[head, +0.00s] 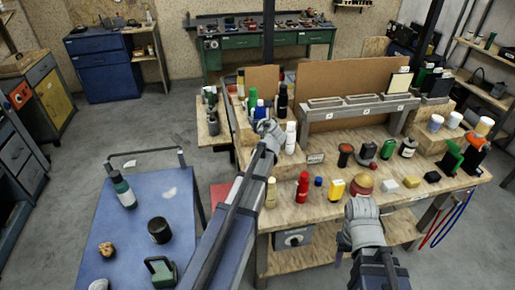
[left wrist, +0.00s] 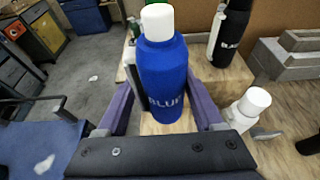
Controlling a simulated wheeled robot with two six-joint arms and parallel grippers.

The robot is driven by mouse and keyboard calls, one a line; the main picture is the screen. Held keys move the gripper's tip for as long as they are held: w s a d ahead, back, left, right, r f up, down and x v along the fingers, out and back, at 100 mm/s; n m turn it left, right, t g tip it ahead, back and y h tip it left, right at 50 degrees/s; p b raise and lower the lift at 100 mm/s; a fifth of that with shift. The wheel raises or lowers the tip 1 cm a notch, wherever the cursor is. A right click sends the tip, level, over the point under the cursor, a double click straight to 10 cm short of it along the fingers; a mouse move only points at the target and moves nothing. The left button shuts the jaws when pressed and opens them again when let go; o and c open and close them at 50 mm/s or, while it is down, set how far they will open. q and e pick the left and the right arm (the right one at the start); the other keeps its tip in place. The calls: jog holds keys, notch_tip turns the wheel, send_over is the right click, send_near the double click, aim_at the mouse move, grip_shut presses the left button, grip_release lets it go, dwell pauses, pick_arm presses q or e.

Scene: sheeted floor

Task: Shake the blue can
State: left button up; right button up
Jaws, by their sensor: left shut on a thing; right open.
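The blue can (left wrist: 163,80) has a white cap and the letters "BLUE" on its side. It stands between the fingers of my left gripper (left wrist: 165,112) in the left wrist view, and the gripper is shut on it. In the head view the blue can (head: 260,107) shows at the left end of the workbench, partly hidden by my left gripper (head: 266,127). I cannot tell whether its base touches the wood. My right gripper (head: 360,207) is open at the bench's front edge, just before a red and yellow jar (head: 364,183).
Several small items line the front of the wooden workbench (head: 330,155). A blue cart (head: 185,205) with a bottle and jars stands at the left. Grey floor lies open between.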

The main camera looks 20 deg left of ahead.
aim_at(259, 102)
pick_arm(q)
notch_tip(259, 102, up, 7)
jog(key=p, duration=0.7)
jog(key=shift+r, duration=0.2)
notch_tip(259, 102, down, 8)
jog(key=b, duration=0.7)
jog(key=shift+r+b, duration=0.15)
jog(key=shift+b, duration=0.2)
notch_tip(259, 102, up, 8)
jog(key=p, duration=0.7)
jog(key=shift+p, duration=0.3)
jog(key=shift+f+b, duration=3.85)
jog(key=shift+f, duration=0.2)
jog(key=shift+r, duration=0.2)
